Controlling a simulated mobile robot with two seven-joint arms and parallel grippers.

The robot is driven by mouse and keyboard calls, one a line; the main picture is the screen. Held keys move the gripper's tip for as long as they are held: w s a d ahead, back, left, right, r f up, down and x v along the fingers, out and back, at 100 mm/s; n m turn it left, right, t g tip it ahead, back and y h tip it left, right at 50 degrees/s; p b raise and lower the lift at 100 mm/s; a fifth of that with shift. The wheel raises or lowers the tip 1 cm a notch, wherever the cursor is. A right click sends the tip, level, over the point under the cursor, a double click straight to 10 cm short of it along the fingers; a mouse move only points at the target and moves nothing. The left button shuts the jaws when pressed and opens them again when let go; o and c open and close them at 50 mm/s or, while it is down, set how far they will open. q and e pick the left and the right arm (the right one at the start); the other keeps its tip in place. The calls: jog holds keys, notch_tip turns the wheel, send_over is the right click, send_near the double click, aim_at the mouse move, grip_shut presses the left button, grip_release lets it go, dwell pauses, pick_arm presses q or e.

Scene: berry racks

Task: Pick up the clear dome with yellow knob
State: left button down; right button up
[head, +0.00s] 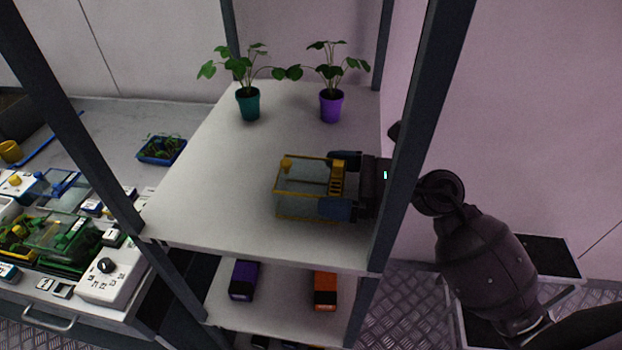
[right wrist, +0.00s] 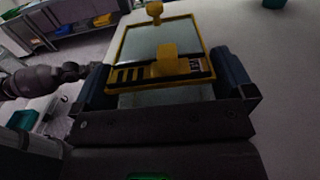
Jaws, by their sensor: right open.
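The clear dome (head: 303,196) is a box-shaped cover with yellow edges and a yellow knob (head: 287,163). It stands on the white upper shelf and also shows in the right wrist view (right wrist: 150,42), with its knob at the far end. My right gripper (head: 341,184) comes from the right through the rack. Its fingers are open, one on each side of the dome's yellow near end, in the right wrist view too (right wrist: 164,78). Whether they touch it I cannot tell. My left arm (right wrist: 45,80) shows in the right wrist view; its gripper is unclear.
Dark rack posts (head: 420,120) frame the shelf (head: 200,190). A plant in a teal pot (head: 249,104) and one in a purple pot (head: 331,106) stand at the back. A lower shelf holds a purple box (head: 243,280) and an orange box (head: 325,290). The shelf's left part is clear.

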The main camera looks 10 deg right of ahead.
jog(key=shift+x, duration=1.25)
jog(key=shift+c, duration=0.5)
jog(key=c, duration=0.5)
